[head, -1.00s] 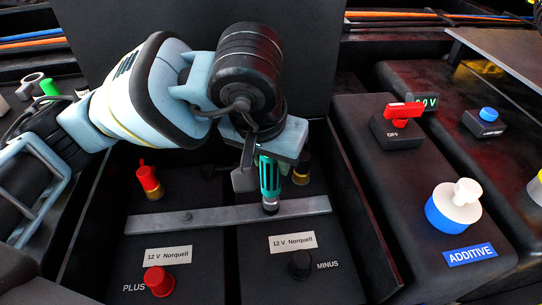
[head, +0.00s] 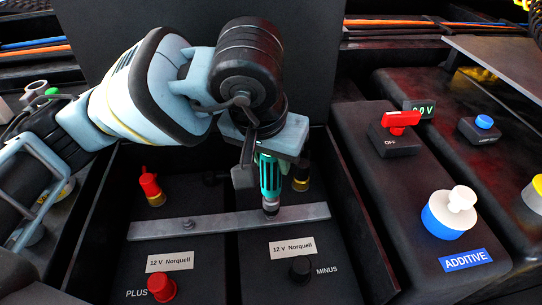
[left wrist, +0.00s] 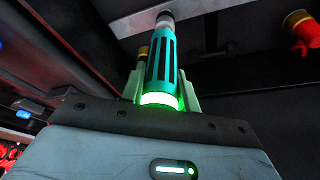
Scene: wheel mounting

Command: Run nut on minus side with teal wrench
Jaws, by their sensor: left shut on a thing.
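The teal wrench (head: 269,178) stands upright in my left gripper (head: 266,160), its socket end down at the right part of the grey metal bar (head: 235,220), on the MINUS side. The left wrist view also shows the teal wrench (left wrist: 162,60), with a lit green ring and my left gripper (left wrist: 160,95) shut around it. The nut is hidden under the socket. A bolt or nut (head: 187,224) shows on the bar's left part, on the PLUS side. My right gripper is not in view.
A red terminal (head: 151,188) and a dark, brass-based terminal (head: 301,178) stand behind the bar. A red cap (head: 161,287) and a black cap (head: 301,269) stand in front. Box walls enclose the batteries. Right are a red OFF switch (head: 401,121) and a white-blue ADDITIVE cap (head: 449,212).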

